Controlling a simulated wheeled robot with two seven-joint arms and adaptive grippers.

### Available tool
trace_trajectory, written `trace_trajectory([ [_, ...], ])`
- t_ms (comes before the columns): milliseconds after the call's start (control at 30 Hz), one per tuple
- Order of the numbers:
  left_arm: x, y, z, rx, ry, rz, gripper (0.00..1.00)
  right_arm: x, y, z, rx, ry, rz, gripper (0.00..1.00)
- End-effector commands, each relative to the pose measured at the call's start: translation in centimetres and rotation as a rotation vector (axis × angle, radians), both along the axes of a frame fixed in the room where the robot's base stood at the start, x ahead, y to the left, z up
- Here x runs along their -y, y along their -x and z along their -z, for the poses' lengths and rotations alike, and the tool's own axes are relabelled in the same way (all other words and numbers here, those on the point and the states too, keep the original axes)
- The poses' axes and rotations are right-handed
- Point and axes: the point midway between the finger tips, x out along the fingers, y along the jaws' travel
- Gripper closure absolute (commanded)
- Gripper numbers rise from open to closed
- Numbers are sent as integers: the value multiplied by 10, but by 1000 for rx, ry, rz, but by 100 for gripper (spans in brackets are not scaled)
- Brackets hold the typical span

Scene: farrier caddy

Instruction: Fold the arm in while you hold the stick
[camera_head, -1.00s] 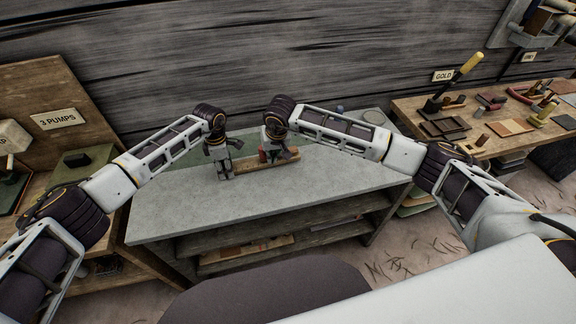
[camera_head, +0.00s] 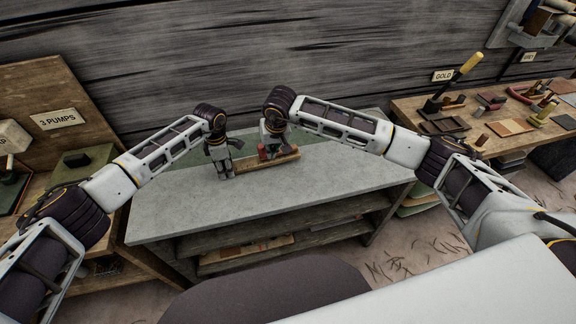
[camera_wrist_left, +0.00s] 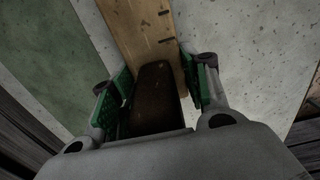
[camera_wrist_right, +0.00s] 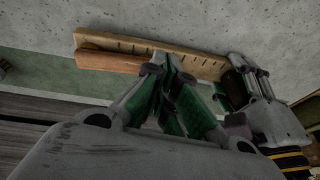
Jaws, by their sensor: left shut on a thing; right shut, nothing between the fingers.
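The stick (camera_head: 284,160) is a pale wooden bar with dark marks, lying level at the grey bench top. It also shows in the left wrist view (camera_wrist_left: 144,28) and the right wrist view (camera_wrist_right: 190,60). My left gripper (camera_head: 225,174) is shut around its near end, with a dark brown piece (camera_wrist_left: 155,90) between the green pads. A reddish-brown arm (camera_wrist_right: 110,62) lies alongside the stick, nearly parallel to it. My right gripper (camera_wrist_right: 168,62) is shut and empty, its fingertips close to the arm's end; I cannot tell whether they touch. It partly hides the stick in the head view.
The grey bench (camera_head: 175,215) is clear in front of the stick, with a green mat (camera_head: 318,147) behind it. A plank wall (camera_head: 230,60) stands behind. Side tables stand left and right; the right one (camera_head: 410,108) carries several tools and blocks.

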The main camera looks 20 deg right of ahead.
Motion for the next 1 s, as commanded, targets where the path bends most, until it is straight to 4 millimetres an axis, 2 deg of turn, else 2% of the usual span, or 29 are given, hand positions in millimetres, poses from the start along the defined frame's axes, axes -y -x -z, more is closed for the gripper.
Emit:
trace_trajectory([
  [267,1,4,5,-9,1,1,97,1,0,-1,0,1,1,100],
  [800,0,4,6,-10,-1,0,97,5,7,-30,0,2,2,100],
  [1000,0,4,6,-10,-1,-1,97,6,9,-34,-1,2,1,100],
])
